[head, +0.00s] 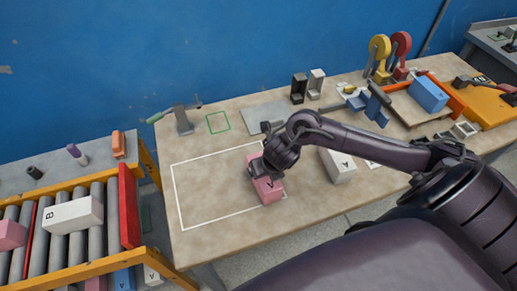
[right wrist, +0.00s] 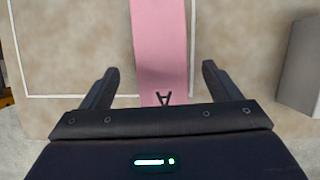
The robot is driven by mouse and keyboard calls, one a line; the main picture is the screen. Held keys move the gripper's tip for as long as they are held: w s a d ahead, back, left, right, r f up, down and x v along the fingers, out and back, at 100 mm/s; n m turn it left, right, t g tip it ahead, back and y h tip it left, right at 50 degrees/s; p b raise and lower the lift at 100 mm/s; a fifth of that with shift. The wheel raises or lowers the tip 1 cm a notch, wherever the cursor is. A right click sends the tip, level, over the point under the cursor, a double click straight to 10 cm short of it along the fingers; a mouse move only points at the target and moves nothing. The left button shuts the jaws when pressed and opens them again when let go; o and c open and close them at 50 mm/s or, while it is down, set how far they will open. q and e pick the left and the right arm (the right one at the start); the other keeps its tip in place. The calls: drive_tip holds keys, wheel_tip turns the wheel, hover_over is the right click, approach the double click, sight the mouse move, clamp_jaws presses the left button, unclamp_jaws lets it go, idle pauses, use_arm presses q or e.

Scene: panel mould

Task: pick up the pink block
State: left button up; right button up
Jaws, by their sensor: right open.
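The pink block (head: 268,190), marked with a letter A, lies on the table at the right side of the white outlined rectangle. My right gripper (head: 262,176) is over it, coming from the right and covering part of it in the head view. In the right wrist view the pink block (right wrist: 161,50) runs between the two open fingers (right wrist: 160,82), with a gap on each side. Neither finger appears to touch it. My left gripper is not in view. Another pink block (head: 10,235) lies on the roller conveyor at the far left.
A white block (head: 338,166) stands right of the pink block, under my arm; a grey-white block edge (right wrist: 300,65) shows in the wrist view. A roller conveyor (head: 75,262) with a white block (head: 73,214) is at left. Tools and a blue block (head: 428,95) are at the back right.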

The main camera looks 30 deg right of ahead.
drive_tip(key=shift+s+f, duration=0.1)
drive_tip(key=shift+f, duration=0.25)
drive_tip(key=x, duration=0.2)
drive_tip(key=shift+w+d+f, duration=0.15)
drive_tip(key=shift+w+f, duration=0.1)
drive_tip(key=shift+x, duration=1.15)
drive_tip(key=shift+w, duration=0.2)
drive_tip(key=shift+s, duration=0.1)
drive_tip(key=shift+c, duration=0.8)
drive_tip(key=c, duration=1.2)
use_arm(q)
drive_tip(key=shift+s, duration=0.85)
use_arm(e)
drive_tip(key=shift+c, duration=0.8)
drive_tip(key=shift+r, duration=0.15)
